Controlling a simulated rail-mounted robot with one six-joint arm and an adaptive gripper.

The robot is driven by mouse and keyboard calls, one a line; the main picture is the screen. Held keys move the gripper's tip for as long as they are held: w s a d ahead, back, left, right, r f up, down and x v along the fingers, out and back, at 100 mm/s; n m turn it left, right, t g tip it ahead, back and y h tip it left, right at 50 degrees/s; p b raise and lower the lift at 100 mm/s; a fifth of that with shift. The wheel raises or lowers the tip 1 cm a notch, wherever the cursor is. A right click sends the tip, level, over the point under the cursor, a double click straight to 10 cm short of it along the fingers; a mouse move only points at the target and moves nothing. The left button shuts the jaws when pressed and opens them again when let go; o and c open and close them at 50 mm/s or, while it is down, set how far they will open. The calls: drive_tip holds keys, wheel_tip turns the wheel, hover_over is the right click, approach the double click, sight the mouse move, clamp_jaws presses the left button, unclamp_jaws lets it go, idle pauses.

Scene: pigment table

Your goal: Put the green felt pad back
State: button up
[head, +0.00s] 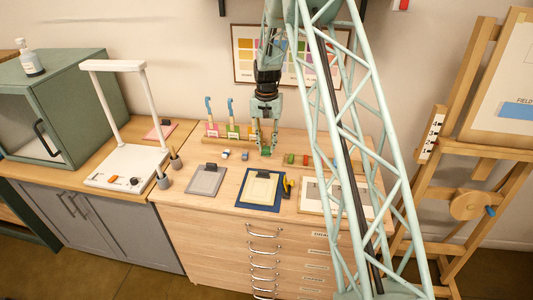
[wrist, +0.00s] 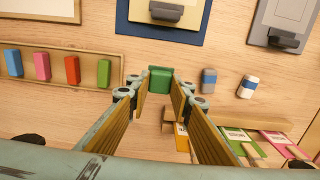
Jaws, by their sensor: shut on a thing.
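The green felt pad (wrist: 160,79) is a small green block between my fingertips in the wrist view. My gripper (wrist: 158,88) is shut on it. In the head view my gripper (head: 266,146) points down near the back of the drawer-cabinet top, with the pad (head: 266,152) small and dark green at its tips. I cannot tell whether the pad touches the wood. A shallow wooden tray (wrist: 84,57) lies left of the gripper in the wrist view. It holds a row of blocks: blue, pink, red and green (wrist: 104,73).
A grey-blue block (wrist: 208,79) and a blue-white block (wrist: 248,86) lie beside the pad. A rack has coloured labels, including green (wrist: 240,137) and pink (wrist: 278,141). A blue mat (head: 261,205) and grey board (head: 206,181) lie toward the front. Bare wood lies between them.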

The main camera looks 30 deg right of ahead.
sight(266, 148)
drive_tip(key=shift+f, duration=0.1)
drive_tip(key=shift+f, duration=1.8)
drive_tip(key=shift+f, duration=0.15)
drive_tip(key=o, duration=0.8)
drive_tip(key=shift+r, duration=6.15)
